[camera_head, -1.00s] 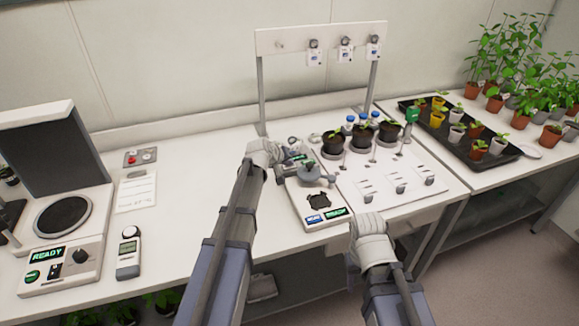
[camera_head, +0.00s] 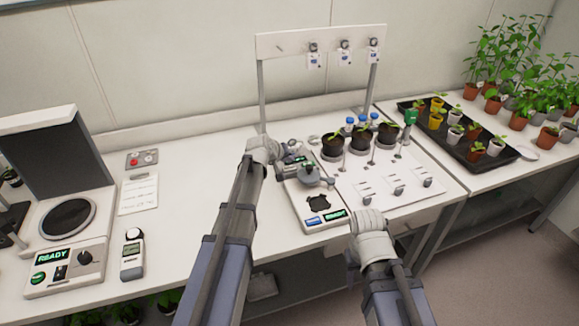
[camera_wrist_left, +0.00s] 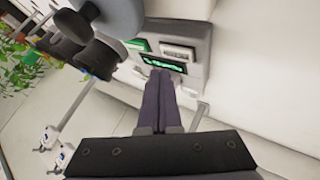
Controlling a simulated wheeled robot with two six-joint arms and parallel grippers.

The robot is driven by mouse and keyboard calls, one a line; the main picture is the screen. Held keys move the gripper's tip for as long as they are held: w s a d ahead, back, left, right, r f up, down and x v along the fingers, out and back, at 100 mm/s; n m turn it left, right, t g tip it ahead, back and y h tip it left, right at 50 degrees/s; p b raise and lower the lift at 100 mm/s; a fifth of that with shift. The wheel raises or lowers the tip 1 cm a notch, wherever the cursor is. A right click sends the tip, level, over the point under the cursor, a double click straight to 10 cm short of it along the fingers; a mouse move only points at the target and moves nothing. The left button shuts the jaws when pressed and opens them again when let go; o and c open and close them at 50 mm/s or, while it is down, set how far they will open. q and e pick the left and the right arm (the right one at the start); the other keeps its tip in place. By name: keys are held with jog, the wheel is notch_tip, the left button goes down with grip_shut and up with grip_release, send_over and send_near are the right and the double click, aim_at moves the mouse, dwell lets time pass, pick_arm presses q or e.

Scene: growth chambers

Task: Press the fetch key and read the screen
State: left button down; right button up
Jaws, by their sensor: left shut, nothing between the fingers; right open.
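My left gripper (camera_head: 290,160) is over the back of the bench device with the grey disc (camera_head: 310,180); its tips are mostly hidden in the head view. In the left wrist view its fingers (camera_wrist_left: 160,74) are shut and empty, with tips at the edge of a small dark screen (camera_wrist_left: 163,63) with green text, too blurred to read. A green key (camera_wrist_left: 137,44) and a pale key or label (camera_wrist_left: 180,50) lie beside it. I cannot tell whether the tips touch. My right gripper (camera_head: 368,218) is open near the front edge, fingers hard to see.
A device with a READY screen (camera_head: 52,256) and a handheld meter (camera_head: 132,253) stand left. A white panel (camera_head: 385,175) with several small levers and dark pots (camera_head: 333,144) lies right. A rack (camera_head: 320,42) with hanging tags stands behind.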

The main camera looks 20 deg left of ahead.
aim_at(288, 170)
pick_arm(q)
notch_tip(288, 170, up, 4)
jog(key=p, duration=0.3)
jog(key=shift+r+p, duration=0.1)
jog(key=shift+p, duration=0.2)
dwell(0.4)
